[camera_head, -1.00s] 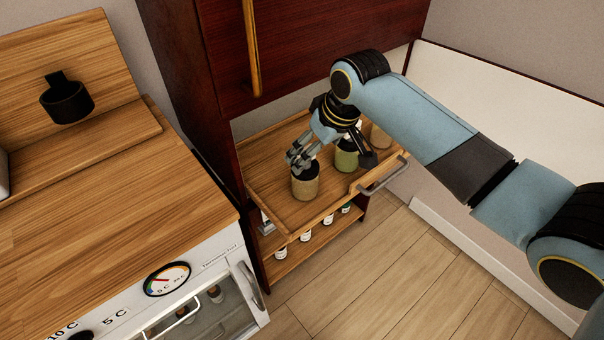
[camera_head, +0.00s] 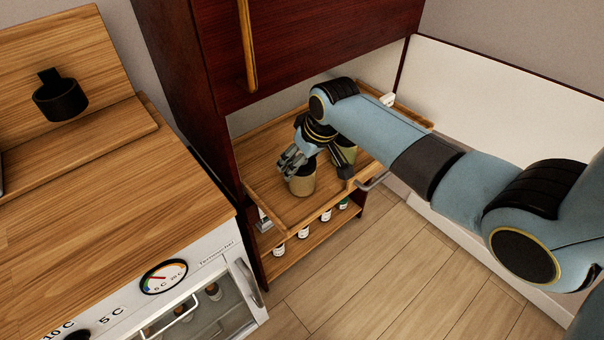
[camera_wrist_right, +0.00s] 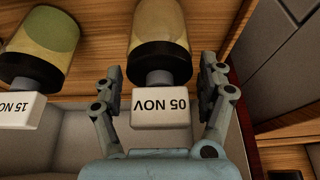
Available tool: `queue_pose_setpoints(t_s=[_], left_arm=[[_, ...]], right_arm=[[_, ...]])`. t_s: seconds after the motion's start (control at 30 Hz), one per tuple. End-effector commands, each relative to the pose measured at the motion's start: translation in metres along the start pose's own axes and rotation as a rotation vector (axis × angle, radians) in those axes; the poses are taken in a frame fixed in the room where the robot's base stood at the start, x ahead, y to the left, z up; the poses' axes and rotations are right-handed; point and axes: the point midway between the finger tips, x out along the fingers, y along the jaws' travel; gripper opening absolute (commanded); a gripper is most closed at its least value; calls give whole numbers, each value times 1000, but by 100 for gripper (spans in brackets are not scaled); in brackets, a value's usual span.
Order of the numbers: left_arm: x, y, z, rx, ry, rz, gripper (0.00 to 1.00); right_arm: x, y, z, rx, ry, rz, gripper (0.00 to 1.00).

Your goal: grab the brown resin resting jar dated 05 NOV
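The brown resin jar (camera_head: 302,182) stands near the front of the wooden pull-out shelf (camera_head: 265,165). In the right wrist view the gripper's fingers (camera_wrist_right: 163,82) are open on either side of the jar's dark band, with small gaps showing. My left gripper is not in view.
A green jar (camera_head: 345,155) stands close by, partly hidden by my gripper; its tag reads 15 NOV in the right wrist view (camera_wrist_right: 20,108). Small bottles (camera_head: 303,236) line the lower shelf. A dark red cabinet (camera_head: 300,50) hangs above. A wooden-topped counter (camera_head: 100,210) is at left.

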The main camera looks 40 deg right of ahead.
Motion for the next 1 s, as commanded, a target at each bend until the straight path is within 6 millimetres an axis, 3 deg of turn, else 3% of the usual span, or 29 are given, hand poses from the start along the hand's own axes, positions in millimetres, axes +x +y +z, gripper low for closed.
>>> queue_pose_setpoints(t_s=[0.07, 0.5, 0.77, 1.0], left_arm=[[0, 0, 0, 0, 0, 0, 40], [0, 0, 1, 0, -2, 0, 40], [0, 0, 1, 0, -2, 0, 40], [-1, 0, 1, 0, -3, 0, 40]], right_arm=[[0, 0, 0, 0, 0, 0, 61], [0, 0, -1, 0, 1, 0, 6], [-1, 0, -1, 0, 1, 0, 6], [-15, 0, -7, 0, 3, 0, 6]])
